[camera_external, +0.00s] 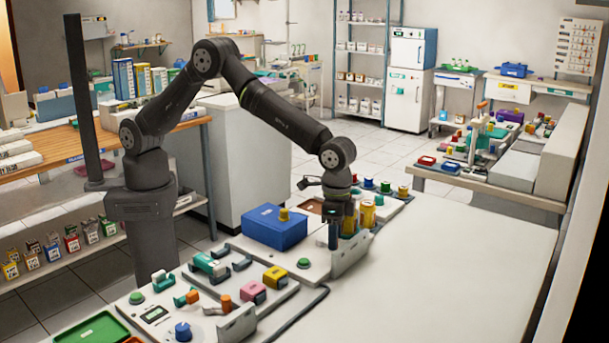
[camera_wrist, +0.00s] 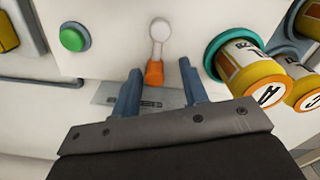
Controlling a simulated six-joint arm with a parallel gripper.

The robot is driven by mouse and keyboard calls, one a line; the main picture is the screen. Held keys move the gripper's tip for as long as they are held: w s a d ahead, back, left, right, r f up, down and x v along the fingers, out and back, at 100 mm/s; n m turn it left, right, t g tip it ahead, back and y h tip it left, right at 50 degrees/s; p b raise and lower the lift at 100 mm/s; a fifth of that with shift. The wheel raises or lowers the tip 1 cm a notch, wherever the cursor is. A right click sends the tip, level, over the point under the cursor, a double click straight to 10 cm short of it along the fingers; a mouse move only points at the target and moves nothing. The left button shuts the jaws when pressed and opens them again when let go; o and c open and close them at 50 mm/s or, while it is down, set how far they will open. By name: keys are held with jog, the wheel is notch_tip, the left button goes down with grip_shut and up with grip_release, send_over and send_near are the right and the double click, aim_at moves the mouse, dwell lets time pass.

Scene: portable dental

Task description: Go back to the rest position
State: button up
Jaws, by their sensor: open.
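My gripper (camera_external: 335,232) points down at the end of my dark arm, above the panel area beside the blue box. In the wrist view my gripper (camera_wrist: 158,88) is open, with its two blue-grey fingers apart. Between and beyond the fingertips is a small lever with an orange tip (camera_wrist: 155,73) and a pale stem. I cannot tell whether the fingers touch it; nothing is clearly held. Yellow bottles with white labels (camera_wrist: 242,70) stand close to the right of the fingers. They also show in the external view as yellow cylinders (camera_external: 367,214).
A blue box (camera_external: 274,228) stands left of my gripper. A green button (camera_wrist: 74,38) is at the left in the wrist view. A panel with coloured parts (camera_external: 200,293) and a green tray (camera_external: 92,331) lie nearer the front. The white table (camera_external: 450,280) at right is clear.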

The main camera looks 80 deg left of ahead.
jog(key=shift+w+a+n, duration=0.15)
jog(key=shift+a+n, duration=0.1)
jog(key=shift+n, duration=0.45)
jog(key=shift+w+a+n, duration=0.1)
jog(key=shift+a+n, duration=0.1)
jog(key=shift+n, duration=0.5)
notch_tip(320, 180, up, 17)
jog(key=d+m, duration=0.1)
jog(key=m, duration=0.3)
jog(key=f, duration=1.7)
jog(key=shift+s, duration=0.4)
grip_shut()
